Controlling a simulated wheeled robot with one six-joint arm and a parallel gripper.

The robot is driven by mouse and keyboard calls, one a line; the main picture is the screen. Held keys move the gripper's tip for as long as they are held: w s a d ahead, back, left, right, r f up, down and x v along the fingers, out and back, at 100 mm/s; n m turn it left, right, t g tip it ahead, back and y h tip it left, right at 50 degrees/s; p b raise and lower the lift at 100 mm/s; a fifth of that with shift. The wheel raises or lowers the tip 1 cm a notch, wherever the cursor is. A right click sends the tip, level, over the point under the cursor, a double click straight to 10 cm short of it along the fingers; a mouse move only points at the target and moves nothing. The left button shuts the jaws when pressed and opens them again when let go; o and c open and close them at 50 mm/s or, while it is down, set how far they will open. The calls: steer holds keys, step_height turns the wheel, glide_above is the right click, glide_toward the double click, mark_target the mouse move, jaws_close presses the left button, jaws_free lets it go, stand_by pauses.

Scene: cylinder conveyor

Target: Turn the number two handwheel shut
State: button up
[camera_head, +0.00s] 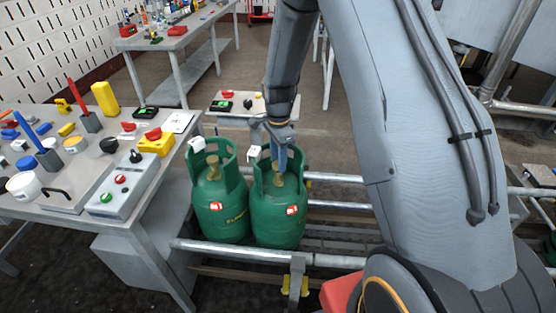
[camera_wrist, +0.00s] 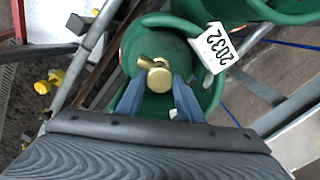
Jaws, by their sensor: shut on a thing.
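Two green gas cylinders stand upright side by side on the conveyor, the left one (camera_head: 219,212) and the right one (camera_head: 279,222). The left cylinder's brass valve (camera_head: 213,168) is in plain view inside its collar. My gripper (camera_head: 277,165) reaches down from above into the right cylinder's collar and hides most of its valve in the head view. In the wrist view my gripper (camera_wrist: 160,82) has its two blue-grey fingers shut on the brass handwheel (camera_wrist: 158,76) of this cylinder.
A workbench (camera_head: 145,190) with a control box (camera_head: 122,196), tools and coloured parts stands on the left, close to the left cylinder. The conveyor rails (camera_head: 340,261) run to the right, under my arm. A second bench (camera_head: 180,38) stands behind.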

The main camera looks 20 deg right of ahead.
steer(key=m, duration=0.6)
steer(key=shift+w, duration=0.1)
steer(key=shift+m, duration=0.4)
steer(key=o, duration=1.1)
steer(key=shift+c, duration=0.2)
steer(key=shift+r, duration=0.1)
steer(key=shift+r+b, duration=1.05)
steer(key=shift+r, duration=2.8)
